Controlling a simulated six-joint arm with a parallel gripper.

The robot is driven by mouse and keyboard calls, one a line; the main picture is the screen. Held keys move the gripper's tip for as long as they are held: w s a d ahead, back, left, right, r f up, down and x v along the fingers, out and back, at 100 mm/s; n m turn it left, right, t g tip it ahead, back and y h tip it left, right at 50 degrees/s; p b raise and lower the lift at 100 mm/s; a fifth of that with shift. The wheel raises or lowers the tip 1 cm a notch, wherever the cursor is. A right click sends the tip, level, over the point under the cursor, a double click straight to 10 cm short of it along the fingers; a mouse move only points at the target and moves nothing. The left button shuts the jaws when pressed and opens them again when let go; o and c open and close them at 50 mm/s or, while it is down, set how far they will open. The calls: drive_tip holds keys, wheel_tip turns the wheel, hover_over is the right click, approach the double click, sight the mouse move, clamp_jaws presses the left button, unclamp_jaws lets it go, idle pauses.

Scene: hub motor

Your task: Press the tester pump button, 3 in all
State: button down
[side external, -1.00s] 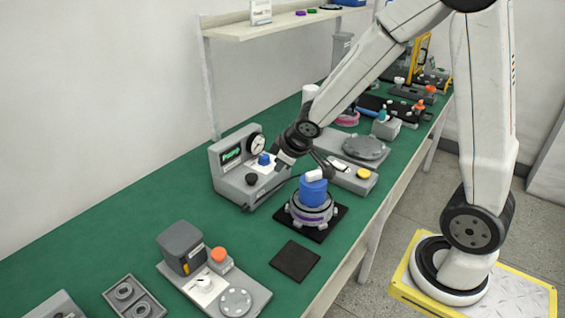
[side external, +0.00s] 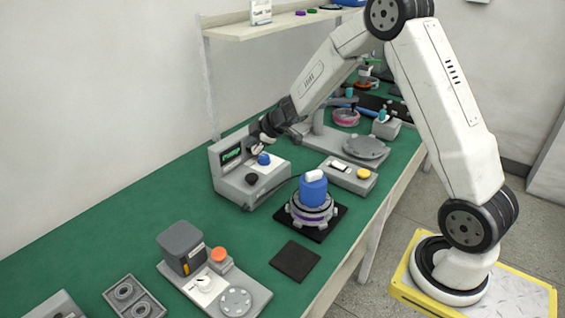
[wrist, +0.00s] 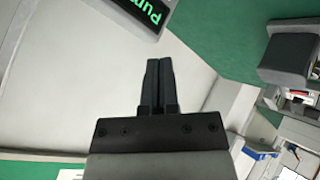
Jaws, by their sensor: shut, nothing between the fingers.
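The grey tester (side external: 240,185) stands on the green bench, with a lit green "Pump" display (side external: 231,156), a blue button (side external: 264,159) and a black knob (side external: 252,180). My gripper (side external: 257,141) is at the tester's upper right, behind and above the blue button and in front of the round gauge, which it hides. I cannot tell whether it touches the tester. In the wrist view, my gripper's fingers (wrist: 158,62) are together and empty, and part of the display (wrist: 142,12) shows at the top. The blue button does not show there.
A blue-topped hub motor (side external: 313,190) stands on a black mat right of the tester. A grey box with a yellow button (side external: 363,174) and a stand with a round plate (side external: 362,148) are further back. Bare bench lies left of the tester.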

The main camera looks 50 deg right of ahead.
sight(251, 176)
drive_tip(key=shift+w+d+f+n, duration=0.2)
drive_tip(key=shift+n, duration=0.1)
drive_tip(key=shift+f, duration=0.2)
drive_tip(key=shift+f, duration=4.2)
drive_tip(key=shift+f, duration=1.45)
idle(1.1)
drive_tip(key=shift+r, duration=1.4)
